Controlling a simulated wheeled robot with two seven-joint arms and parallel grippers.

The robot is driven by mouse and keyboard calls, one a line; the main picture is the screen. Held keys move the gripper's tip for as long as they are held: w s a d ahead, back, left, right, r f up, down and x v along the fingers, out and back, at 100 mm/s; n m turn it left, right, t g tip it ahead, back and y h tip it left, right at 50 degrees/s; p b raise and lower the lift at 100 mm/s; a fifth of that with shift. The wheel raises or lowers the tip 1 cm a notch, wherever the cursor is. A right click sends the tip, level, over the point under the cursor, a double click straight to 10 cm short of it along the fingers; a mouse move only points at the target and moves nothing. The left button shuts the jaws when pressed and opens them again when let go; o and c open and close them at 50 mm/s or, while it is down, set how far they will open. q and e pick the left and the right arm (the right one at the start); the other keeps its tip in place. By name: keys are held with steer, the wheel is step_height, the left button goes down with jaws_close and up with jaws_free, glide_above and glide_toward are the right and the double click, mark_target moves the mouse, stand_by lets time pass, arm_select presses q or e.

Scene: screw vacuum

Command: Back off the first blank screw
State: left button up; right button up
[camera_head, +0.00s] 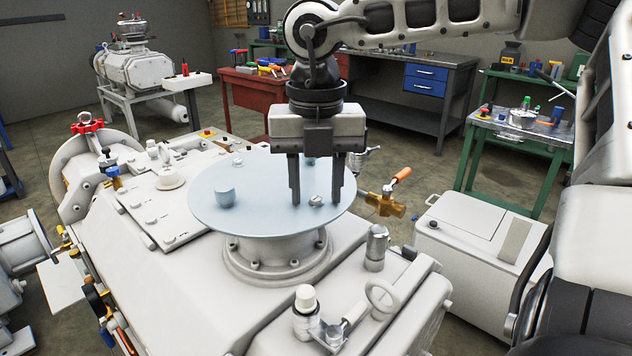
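The blank (255,180) is a round pale blue-grey plate on the white flanged port of the vacuum machine. A small silver screw (316,201) shows on the plate near its front right edge. My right gripper (316,198) points straight down over the plate, with its two dark fingers apart. The screw shows in the gap between the fingertips; I cannot tell whether they touch the plate. Another small screw (238,162) shows toward the back of the plate. A blue-grey cylindrical knob (225,196) stands on the left part. My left gripper is out of view.
A brass valve with an orange handle (390,195) sits right of the plate. A white box unit (470,270) is at the right. Workbenches with tools stand behind.

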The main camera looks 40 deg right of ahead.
jaws_close()
steer(key=shift+n, duration=0.3)
steer(key=n+b, duration=0.1)
steer(key=n, duration=0.2)
steer(key=shift+n+b, duration=0.3)
steer(key=shift+n, duration=0.1)
steer(key=n, duration=1.1)
steer(key=shift+n, duration=0.4)
steer(key=n, duration=0.6)
steer(key=shift+s+f, duration=0.1)
steer(key=shift+n+p, duration=0.3)
steer(key=shift+n, duration=0.1)
